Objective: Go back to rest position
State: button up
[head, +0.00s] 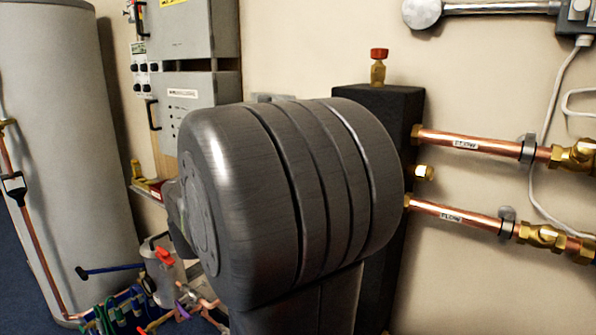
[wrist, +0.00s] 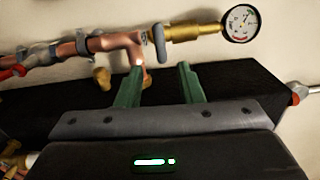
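My gripper (wrist: 158,88) shows in the wrist view with its two green fingers apart and nothing between them. Beyond the fingertips are a copper pipe elbow (wrist: 128,42) and a grey pipe clip (wrist: 160,42). I cannot tell how far the fingertips are from them. In the head view my large grey arm joint fills the middle and hides what is behind it. The gripper cannot be made out there.
A black block (head: 398,105) with a red-capped brass valve (head: 378,67) stands behind my arm. Copper pipes (head: 470,142) run right along the wall. A grey cabinet (head: 195,110) and a tall grey cylinder (head: 55,150) stand left. A gauge (wrist: 241,23) is at upper right.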

jog(key=v, duration=0.4)
jog(key=b+x, duration=0.1)
jog(key=x, duration=1.2)
jog(key=shift+w+d, duration=0.2)
jog(key=shift+w+r+n+p, duration=0.1)
jog(key=shift+r+n+p, duration=0.15)
jog(key=shift+n+p, duration=0.4)
jog(key=shift+a+r+n+p, duration=0.1)
jog(key=shift+r+n+p, duration=0.05)
jog(key=shift+n+p, duration=0.75)
jog(key=n+p, duration=0.3)
jog(key=n, duration=0.1)
jog(key=shift+n+p, duration=0.4)
jog(key=shift+n, duration=0.15)
jog(key=shift+f, duration=0.2)
jog(key=shift+a, duration=0.1)
